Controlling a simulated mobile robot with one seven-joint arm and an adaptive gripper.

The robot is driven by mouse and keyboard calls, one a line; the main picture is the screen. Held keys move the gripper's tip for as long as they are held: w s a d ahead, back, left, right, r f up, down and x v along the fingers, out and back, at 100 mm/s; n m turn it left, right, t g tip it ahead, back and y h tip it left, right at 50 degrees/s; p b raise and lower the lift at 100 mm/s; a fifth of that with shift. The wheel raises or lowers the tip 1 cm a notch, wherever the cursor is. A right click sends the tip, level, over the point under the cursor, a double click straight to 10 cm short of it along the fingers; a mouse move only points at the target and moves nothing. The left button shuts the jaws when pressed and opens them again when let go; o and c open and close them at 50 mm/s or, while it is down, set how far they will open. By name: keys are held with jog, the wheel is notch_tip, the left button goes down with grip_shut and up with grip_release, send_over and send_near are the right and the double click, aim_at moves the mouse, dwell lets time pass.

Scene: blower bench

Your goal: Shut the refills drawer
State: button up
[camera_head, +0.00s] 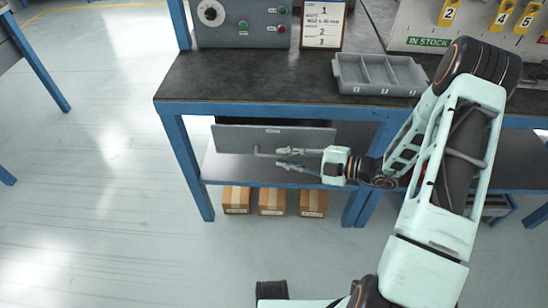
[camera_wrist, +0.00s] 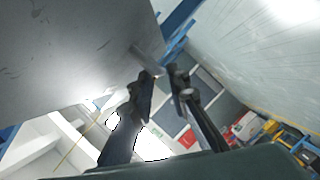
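The drawer with a grey front (camera_head: 235,139) hangs under the dark bench top; a dark strip shows above its front. I cannot tell how far out it stands. Its thin pale handle (camera_head: 262,153) sticks out low on the front. My gripper (camera_head: 278,158) is at the handle, coming from the right, its two fingers apart. In the wrist view, the grey drawer surface (camera_wrist: 70,50) fills the upper left. The handle bar (camera_wrist: 146,56) reaches close to the fingertips of my gripper (camera_wrist: 165,72); whether it touches them is unclear.
The blue-framed bench (camera_head: 185,165) carries a control box (camera_head: 243,25), a framed card (camera_head: 323,22) and a grey divided tray (camera_head: 378,74). Several cardboard boxes (camera_head: 272,200) stand below its lower shelf. The floor (camera_head: 100,200) to the left is clear.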

aim_at(280, 156)
jog(key=shift+b+x, duration=0.35)
jog(key=shift+x, duration=1.65)
grip_shut()
jog(key=shift+d, duration=0.1)
